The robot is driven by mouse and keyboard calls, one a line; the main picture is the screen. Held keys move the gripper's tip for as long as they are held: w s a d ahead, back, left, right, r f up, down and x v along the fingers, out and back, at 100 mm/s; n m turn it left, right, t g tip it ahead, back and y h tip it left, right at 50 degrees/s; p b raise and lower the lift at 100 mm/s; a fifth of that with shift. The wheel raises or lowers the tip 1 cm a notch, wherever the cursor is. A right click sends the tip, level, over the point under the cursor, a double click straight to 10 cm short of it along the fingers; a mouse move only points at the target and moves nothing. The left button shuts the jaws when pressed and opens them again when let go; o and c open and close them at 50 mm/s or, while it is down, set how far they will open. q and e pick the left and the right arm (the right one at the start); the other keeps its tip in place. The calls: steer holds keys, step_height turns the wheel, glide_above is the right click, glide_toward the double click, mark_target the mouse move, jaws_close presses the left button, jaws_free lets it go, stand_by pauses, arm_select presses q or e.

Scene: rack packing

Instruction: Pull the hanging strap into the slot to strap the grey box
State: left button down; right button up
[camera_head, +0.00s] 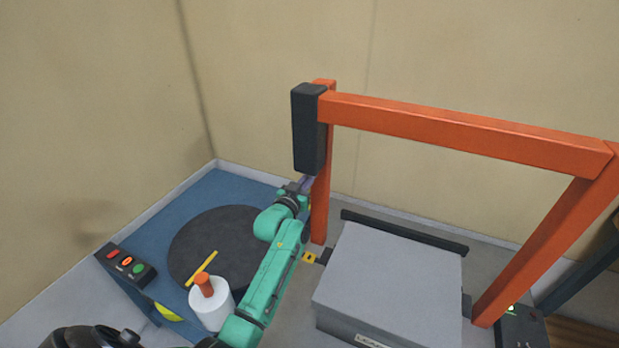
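The grey box (388,278) sits under the orange frame (465,133), with a partly cut-off label on its front. My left gripper (305,184) is at the left post of the frame, just below the black housing (309,130). A small purple-grey piece shows at its fingertips; I cannot tell whether it is the strap or part of the gripper. No hanging strap can be made out clearly. A small yellow marked piece (309,258) is at the post's foot, left of the box; I cannot tell if it is the slot. My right gripper is out of view.
A blue platform (215,185) with a dark round turntable (205,238) lies left of my arm. A white cylinder with an orange top (211,307) and a button panel (126,265) stand there. A dark bar (403,231) runs behind the box. A control unit (521,325) is at right.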

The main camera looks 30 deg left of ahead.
arm_select(q)
step_height(320, 180, down, 28)
steer(key=b, duration=2.1)
steer(key=c, duration=1)
jaws_free()
steer(key=shift+s, duration=0.1)
steer(key=s, duration=0.4)
steer(key=s+p, duration=0.1)
steer(key=s, duration=0.4)
steer(key=s+p, duration=0.1)
steer(key=s, duration=0.4)
steer(key=shift+s+d, duration=0.2)
steer(key=shift+d, duration=0.2)
